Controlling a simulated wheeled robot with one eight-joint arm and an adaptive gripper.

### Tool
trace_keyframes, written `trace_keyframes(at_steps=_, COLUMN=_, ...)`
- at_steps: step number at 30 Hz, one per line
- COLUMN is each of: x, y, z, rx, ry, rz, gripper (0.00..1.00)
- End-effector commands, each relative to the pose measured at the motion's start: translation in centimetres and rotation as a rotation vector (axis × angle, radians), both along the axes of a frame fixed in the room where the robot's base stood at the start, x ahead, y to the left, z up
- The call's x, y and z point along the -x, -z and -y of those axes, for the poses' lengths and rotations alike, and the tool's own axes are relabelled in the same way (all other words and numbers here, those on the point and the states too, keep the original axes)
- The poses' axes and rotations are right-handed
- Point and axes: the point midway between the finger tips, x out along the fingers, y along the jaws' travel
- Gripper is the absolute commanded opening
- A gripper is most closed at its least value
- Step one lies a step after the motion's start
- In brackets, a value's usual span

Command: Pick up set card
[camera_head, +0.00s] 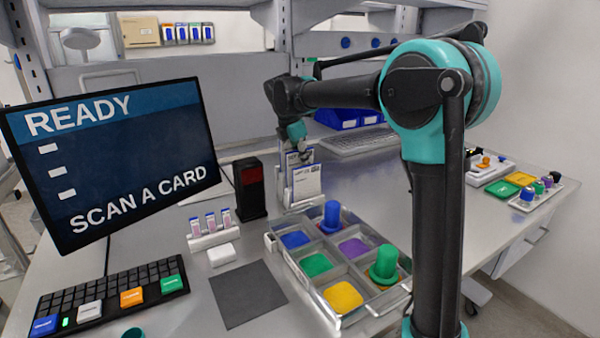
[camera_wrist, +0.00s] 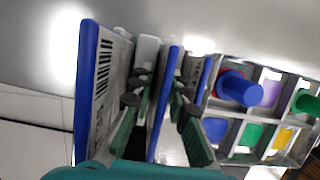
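The white card rack (camera_head: 288,190) stands on the bench behind the tray, with upright white, blue-edged cards (camera_head: 307,182) in it. My gripper (camera_head: 298,150) is at the top of these cards. In the wrist view my gripper (camera_wrist: 160,100) has its two green-padded fingers on either side of a blue-edged middle card (camera_wrist: 166,100). Gaps show beside the card, so the fingers look open around it. Another card (camera_wrist: 92,90) with a barcode stands outside the left finger, and a third (camera_wrist: 204,78) outside the right one. I cannot read which is the set card.
A compartment tray (camera_head: 330,250) with coloured pads and knobs is in front of the rack. A dark scanner post (camera_head: 249,190) stands left of it. The monitor (camera_head: 110,155) reads "READY, SCAN A CARD". A grey mat (camera_head: 247,293) is bare, beside a keyboard (camera_head: 105,300).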

Motion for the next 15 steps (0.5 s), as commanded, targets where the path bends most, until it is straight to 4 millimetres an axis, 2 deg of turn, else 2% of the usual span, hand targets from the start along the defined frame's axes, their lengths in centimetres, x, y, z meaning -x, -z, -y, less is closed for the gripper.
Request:
trace_keyframes(at_steps=12, x=0.00, y=0.21, z=0.00, rx=0.000, ry=0.000, rz=0.000, gripper=0.16)
trace_keyframes(at_steps=15, x=0.00, y=0.21, z=0.00, rx=0.000, ry=0.000, rz=0.000, gripper=0.04)
